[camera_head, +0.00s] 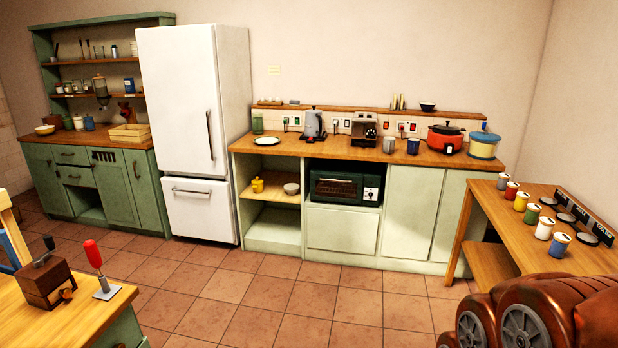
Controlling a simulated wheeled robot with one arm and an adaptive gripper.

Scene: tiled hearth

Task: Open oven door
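The oven (345,186) is a small dark toaster-style oven in an open niche of the pale green counter, below the worktop. Its dark front door (335,187) looks shut, and a panel with a knob is at its right side. The oven is across the room from the camera, beyond open floor. My gripper is not in view, so its state does not show.
Tiled floor (290,300) lies open before the oven. A wooden table (30,315) with a grinder is at front left. A side table (510,210) with several jars and a large brown object with grey round parts (540,315) are at right. A white fridge (195,110) stands left of the counter.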

